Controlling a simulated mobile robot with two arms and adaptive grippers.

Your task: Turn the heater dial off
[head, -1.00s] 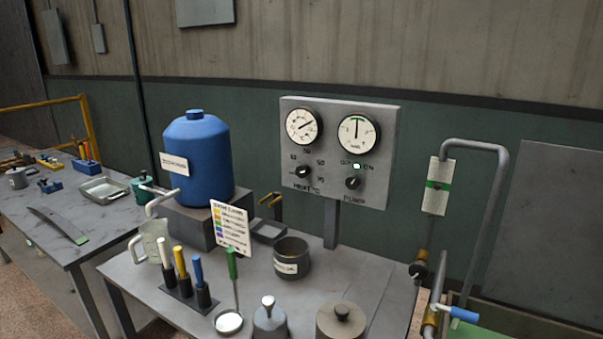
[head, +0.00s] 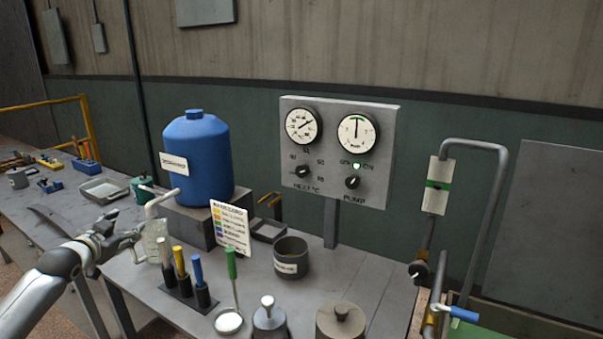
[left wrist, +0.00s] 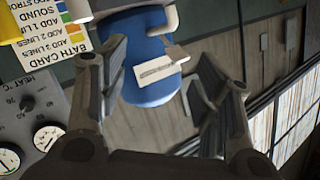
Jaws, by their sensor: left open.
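The heater dial (head: 303,171) is a black knob marked HEAT °C on the left of the grey control panel (head: 290,199), under a round gauge (head: 301,125). Its pointer is too small to read surely. A similar pump knob (head: 352,182) sits to its right. My left gripper (head: 136,232) is at the left of the table, well left of and in front of the panel, near the clear jug. In the left wrist view its two fingers (left wrist: 172,88) are apart with nothing between them; the panel (left wrist: 40,95) shows at the left edge. My right gripper is not in view.
A blue tank (head: 200,165) stands on a block behind my left gripper. A bent pipe (head: 492,215) rises at right.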

